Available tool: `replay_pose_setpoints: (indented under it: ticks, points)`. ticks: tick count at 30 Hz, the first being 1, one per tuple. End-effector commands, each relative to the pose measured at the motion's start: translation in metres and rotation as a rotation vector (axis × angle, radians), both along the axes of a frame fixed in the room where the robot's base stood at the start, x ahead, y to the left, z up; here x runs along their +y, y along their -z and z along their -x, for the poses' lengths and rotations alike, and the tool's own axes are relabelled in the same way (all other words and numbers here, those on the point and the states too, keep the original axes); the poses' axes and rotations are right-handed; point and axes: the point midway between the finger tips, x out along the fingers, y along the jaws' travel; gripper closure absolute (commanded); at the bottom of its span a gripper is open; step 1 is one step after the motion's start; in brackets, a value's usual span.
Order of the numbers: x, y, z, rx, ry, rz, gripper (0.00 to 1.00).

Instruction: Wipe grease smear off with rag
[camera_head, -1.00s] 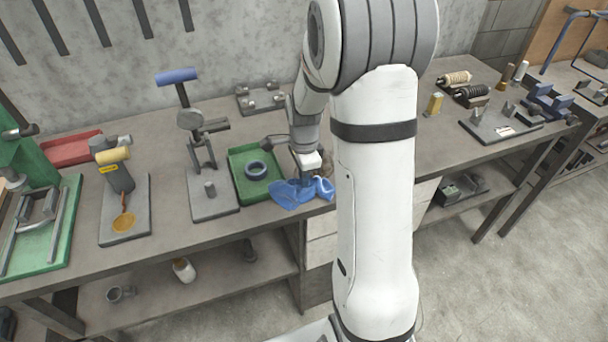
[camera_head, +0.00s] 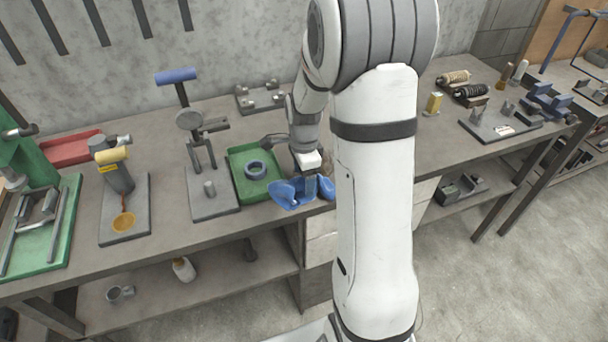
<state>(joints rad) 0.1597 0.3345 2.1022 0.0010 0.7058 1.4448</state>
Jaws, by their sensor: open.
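The blue rag (camera_head: 287,194) lies crumpled at the front edge of the workbench, with raised folds to the left and right of my gripper. My gripper (camera_head: 309,187) points down into the middle of the rag, its jaws open. The fingertips are small and partly hidden by the rag, so contact is hard to judge. An amber round patch (camera_head: 124,222) lies on a grey plate at the left, below a yellow-topped tool. I cannot tell whether it is the grease smear. My arm hides part of the bench to the right of the rag.
A green tray (camera_head: 241,184) with a blue ring (camera_head: 255,170) sits just left of the rag. A grey stand with a blue handle (camera_head: 176,75) rises farther left. A grey fixture (camera_head: 262,97) lies behind. Bench right of my arm holds several tools.

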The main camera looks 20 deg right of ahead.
Motion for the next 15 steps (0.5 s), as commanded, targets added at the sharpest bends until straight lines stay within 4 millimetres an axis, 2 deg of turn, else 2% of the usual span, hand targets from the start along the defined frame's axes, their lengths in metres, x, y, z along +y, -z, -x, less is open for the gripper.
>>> replay_pose_setpoints:
  ticks: [7, 15]
  points:
    - [0.000, 0.002, 0.000, 0.000, 0.000, 0.000, 0.27]
    - [0.000, 0.015, 0.000, 0.001, 0.000, 0.000, 0.27]
